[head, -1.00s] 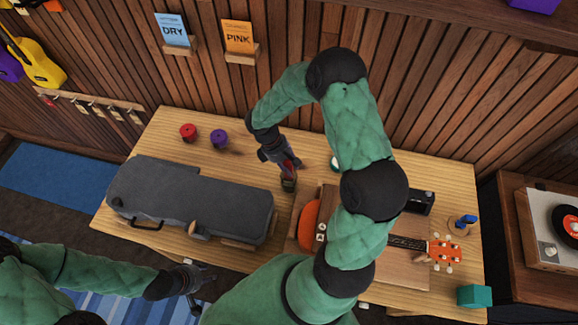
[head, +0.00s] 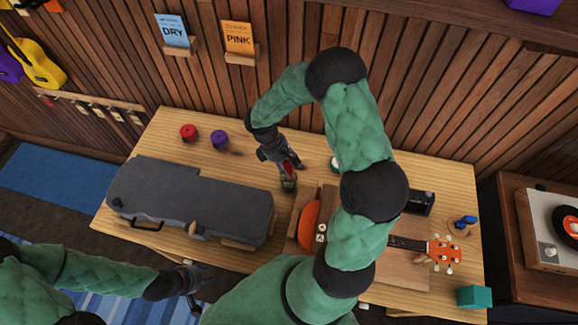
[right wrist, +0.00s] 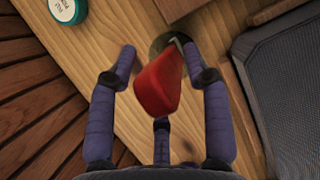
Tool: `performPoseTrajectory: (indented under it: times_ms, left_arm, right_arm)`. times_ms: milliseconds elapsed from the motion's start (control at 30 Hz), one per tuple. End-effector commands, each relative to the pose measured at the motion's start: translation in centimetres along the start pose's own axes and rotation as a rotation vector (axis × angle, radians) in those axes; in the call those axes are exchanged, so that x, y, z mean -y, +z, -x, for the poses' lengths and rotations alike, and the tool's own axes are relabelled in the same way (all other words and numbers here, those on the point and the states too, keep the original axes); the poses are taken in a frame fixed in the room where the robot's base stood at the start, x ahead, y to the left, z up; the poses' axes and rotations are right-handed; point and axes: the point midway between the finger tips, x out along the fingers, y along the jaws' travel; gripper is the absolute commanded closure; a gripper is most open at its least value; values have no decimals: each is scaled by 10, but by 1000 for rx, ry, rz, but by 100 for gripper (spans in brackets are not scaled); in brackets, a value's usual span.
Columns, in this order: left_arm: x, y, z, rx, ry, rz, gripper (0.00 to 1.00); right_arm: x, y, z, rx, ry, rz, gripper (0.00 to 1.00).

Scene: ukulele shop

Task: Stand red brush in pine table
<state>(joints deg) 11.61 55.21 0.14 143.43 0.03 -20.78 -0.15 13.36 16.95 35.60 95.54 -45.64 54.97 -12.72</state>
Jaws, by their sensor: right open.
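The red brush (right wrist: 158,82) shows in the right wrist view between my right gripper's fingers (right wrist: 165,70), with clear space on either side. One end of it is over or in a dark round holder (right wrist: 170,46); I cannot tell how deep it sits. In the head view, my right gripper (head: 289,165) is open, pointing down just above this small greenish holder (head: 289,185) on the pine table (head: 250,170). The fingers largely hide the brush there. My left gripper (head: 200,282) hangs before the table's front edge, away from the brush; its jaws are unclear.
A grey case (head: 190,195) lies left of the holder. Red (head: 188,132) and purple (head: 220,139) round items stand behind it. An orange ukulele (head: 310,225) lies to the right, partly behind my right arm. A teal box (head: 474,296) sits at the front right corner.

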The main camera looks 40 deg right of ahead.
Motion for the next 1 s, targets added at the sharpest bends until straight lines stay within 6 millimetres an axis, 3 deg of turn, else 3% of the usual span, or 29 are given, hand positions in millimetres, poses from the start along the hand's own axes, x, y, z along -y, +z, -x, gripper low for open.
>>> performPoseTrajectory:
  times_ms: [300, 500, 700, 1000]
  left_arm:
    - [-2, 0, 6, 0, 0, 0, 60]
    - [-3, 0, 8, 0, 0, 0, 60]
    - [-3, 0, 9, 0, 0, 0, 60]
    - [-3, 0, 9, 0, 0, 0, 60]
  right_arm:
    - [-1, -1, 64, -4, 4, 0, 51]
    - [0, -1, 96, -4, 3, 0, 51]
    - [0, 0, 111, -2, 1, -1, 51]
    - [0, 0, 113, -1, 1, 0, 51]
